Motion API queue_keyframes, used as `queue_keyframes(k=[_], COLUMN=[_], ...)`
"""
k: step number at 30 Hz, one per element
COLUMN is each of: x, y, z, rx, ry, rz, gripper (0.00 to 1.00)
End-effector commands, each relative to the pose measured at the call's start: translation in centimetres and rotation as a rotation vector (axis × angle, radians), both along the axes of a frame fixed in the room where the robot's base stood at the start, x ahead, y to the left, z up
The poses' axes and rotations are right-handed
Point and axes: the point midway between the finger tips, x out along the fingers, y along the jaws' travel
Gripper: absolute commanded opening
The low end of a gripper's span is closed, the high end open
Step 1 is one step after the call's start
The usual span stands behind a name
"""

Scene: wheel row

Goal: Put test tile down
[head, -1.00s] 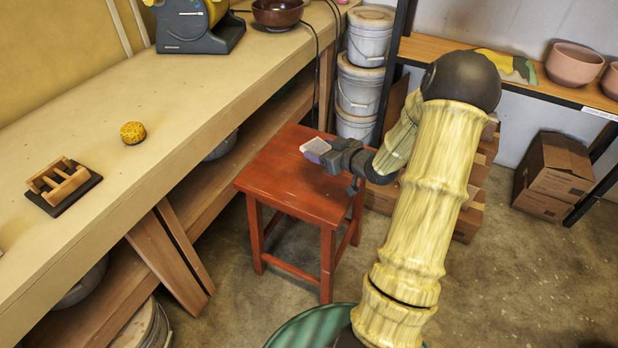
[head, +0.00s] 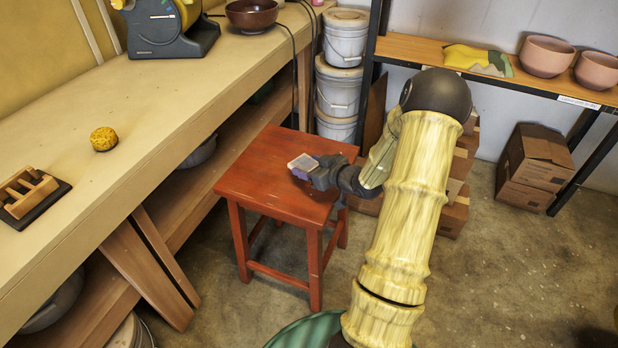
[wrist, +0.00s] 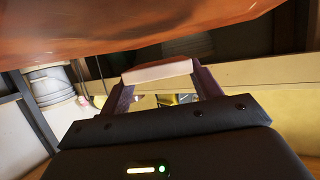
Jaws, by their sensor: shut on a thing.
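The test tile, a small pale slab (head: 302,162), is held between the fingertips of my gripper (head: 311,170) over the red stool (head: 262,165) in the head view. In the wrist view the tile (wrist: 158,71) shows as a pale strip between my gripper's two fingers (wrist: 160,78), which are shut on it. The stool's red-brown surface (wrist: 130,25) fills the top of the wrist view, close to the tile. I cannot tell whether the tile touches the stool.
A long workbench (head: 120,150) runs along the left, with a yellow sponge (head: 103,139) and a wooden rack (head: 30,192) on it. White buckets (head: 338,85) are stacked behind the stool. A shelf with pink bowls (head: 547,56) and cardboard boxes (head: 537,160) stand at the right.

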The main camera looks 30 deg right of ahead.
Motion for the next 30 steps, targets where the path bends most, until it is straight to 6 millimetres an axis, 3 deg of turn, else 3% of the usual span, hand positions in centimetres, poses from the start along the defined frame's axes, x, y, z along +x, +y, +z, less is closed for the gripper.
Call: queue_keyframes(k=[8,16,28,29,30], x=[0.0,0.0,0.0,0.0,0.0], y=[0.0,0.0,0.0,0.0,0.0], z=[-0.2,-3.6,-3.9,-4.0,-3.9], rx=[0.0,0.0,-0.001,-0.001,-0.001], ry=[0.0,0.0,-0.001,0.0,0.0], rz=[0.0,0.001,0.0,0.0,0.0], gripper=[0.38,0.38,0.38,0.65,0.73])
